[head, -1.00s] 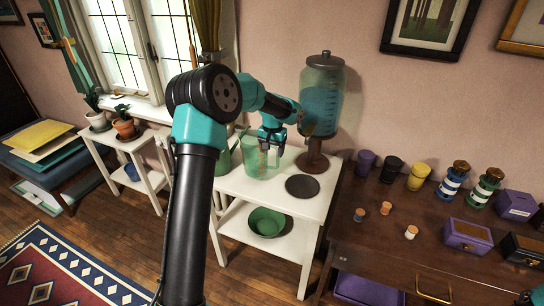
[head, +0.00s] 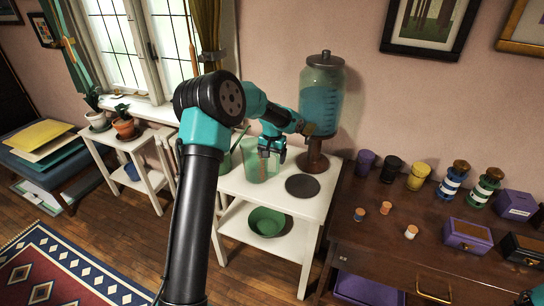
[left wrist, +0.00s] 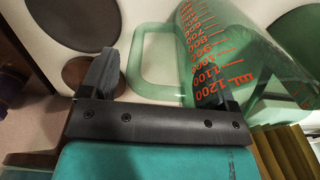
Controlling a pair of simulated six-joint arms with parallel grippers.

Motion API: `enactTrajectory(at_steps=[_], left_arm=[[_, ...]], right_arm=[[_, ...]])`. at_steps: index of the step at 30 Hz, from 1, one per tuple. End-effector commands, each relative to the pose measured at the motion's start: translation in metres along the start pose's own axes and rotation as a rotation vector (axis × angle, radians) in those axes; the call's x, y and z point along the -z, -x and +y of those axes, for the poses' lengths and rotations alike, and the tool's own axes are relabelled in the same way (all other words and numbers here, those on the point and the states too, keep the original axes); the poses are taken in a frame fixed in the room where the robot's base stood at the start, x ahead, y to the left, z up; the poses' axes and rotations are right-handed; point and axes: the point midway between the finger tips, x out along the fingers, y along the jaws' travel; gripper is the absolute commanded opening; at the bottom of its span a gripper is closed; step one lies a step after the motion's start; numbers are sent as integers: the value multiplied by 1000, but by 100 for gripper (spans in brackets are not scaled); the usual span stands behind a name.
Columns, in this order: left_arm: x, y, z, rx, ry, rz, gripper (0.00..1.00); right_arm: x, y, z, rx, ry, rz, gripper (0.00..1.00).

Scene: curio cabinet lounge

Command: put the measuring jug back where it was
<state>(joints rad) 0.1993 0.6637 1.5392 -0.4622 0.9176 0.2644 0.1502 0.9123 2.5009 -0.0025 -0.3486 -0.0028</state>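The measuring jug (head: 249,169) is clear green glass and stands upright on the white stand (head: 292,211), left of a dark round disc (head: 302,186). In the left wrist view the jug (left wrist: 262,62) shows red scale marks, and its handle (left wrist: 140,50) lies between my fingers. My left gripper (head: 272,148) is at the jug's upper right in the head view. In the wrist view the left gripper (left wrist: 155,80) is wide open; one finger overlaps the jug wall, and contact is unclear. Only a sliver of my right arm shows at the lower right corner.
A drink dispenser (head: 321,100) on a brown foot stands close behind the left gripper. A green bowl (head: 266,222) is on the lower shelf. The dark cabinet (head: 380,225) at right holds cups, jars, small stoppers and boxes.

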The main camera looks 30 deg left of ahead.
Motion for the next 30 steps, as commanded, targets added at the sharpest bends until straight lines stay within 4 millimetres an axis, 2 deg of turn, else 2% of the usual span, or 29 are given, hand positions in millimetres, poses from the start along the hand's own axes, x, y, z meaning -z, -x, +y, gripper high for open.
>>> enactTrajectory(at_steps=[3, 14, 20, 30], left_arm=[[0, 0, 0, 0, 0, 0, 91], [0, 6, 0, 0, 0, 1, 91], [1, 31, 0, 0, 0, 4, 91], [0, 94, 0, 0, 0, 4, 91]], right_arm=[[0, 0, 0, 0, 0, 0, 43], [0, 0, 0, 0, 0, 0, 43], [0, 0, 0, 0, 0, 0, 43], [0, 0, 0, 0, 0, 0, 43]])
